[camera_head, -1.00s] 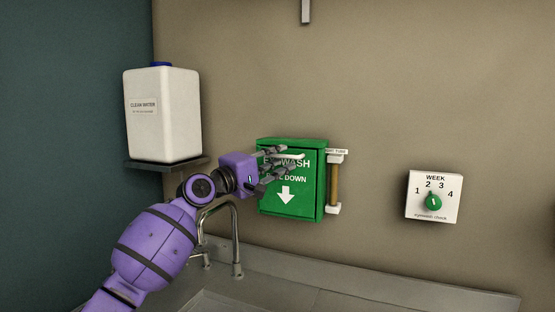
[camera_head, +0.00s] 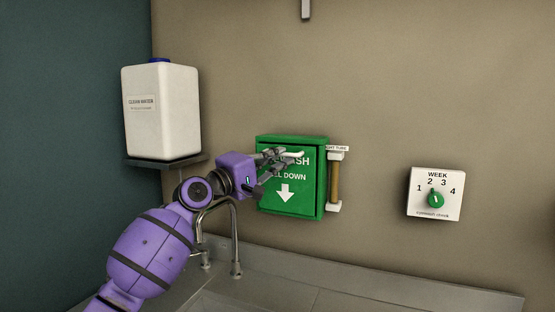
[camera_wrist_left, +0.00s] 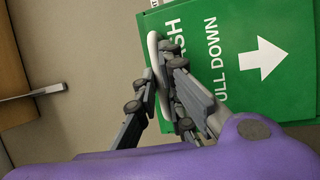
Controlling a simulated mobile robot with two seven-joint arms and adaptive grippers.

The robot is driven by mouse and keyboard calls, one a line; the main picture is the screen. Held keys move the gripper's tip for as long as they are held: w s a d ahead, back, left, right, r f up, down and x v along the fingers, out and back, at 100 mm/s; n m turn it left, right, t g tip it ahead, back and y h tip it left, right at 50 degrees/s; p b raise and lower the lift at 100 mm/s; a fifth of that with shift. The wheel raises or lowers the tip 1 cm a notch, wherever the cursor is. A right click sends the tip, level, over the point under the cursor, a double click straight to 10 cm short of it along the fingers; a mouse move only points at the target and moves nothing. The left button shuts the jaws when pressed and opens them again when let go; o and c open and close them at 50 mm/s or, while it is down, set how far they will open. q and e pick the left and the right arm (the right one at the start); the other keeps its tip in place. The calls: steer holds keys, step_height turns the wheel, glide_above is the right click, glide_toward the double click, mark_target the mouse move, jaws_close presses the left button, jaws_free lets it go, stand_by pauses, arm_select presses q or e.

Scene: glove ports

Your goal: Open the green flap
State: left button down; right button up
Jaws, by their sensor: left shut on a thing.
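The green flap (camera_head: 307,200) is the front of a green eyewash box on the wall, with white lettering and a down arrow. It looks upright and closed, or nearly so; a small gap at its top cannot be made out. A white bar handle (camera_wrist_left: 155,58) stands out from the flap near its top. My left gripper (camera_head: 285,157) is in front of the upper part of the flap, its fingers shut on the white handle. In the left wrist view the fingers (camera_wrist_left: 160,85) close around the handle. They hide part of the lettering. My right gripper is out of view.
A white clean water container (camera_head: 161,112) stands on a dark shelf (camera_head: 165,163) at left. A brown tube in white brackets (camera_head: 335,182) is just right of the box. A week dial (camera_head: 435,198) is further right. A curved tap (camera_head: 236,240) and counter lie below.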

arm_select(q)
steer(key=s+a+f+m+t+h+b, duration=0.2)
steer(key=s+f+b, duration=0.4)
steer(key=b, duration=0.9)
steer(key=s+m+h, duration=0.1)
steer(key=s+h, duration=0.1)
steer(key=shift+a+h+b, duration=0.3)
steer(key=shift+a+b, duration=0.05)
steer(key=shift+b, duration=0.05)
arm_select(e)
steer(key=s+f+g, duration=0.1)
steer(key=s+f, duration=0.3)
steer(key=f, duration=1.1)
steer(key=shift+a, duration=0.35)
arm_select(q)
steer(key=shift+s, duration=0.1)
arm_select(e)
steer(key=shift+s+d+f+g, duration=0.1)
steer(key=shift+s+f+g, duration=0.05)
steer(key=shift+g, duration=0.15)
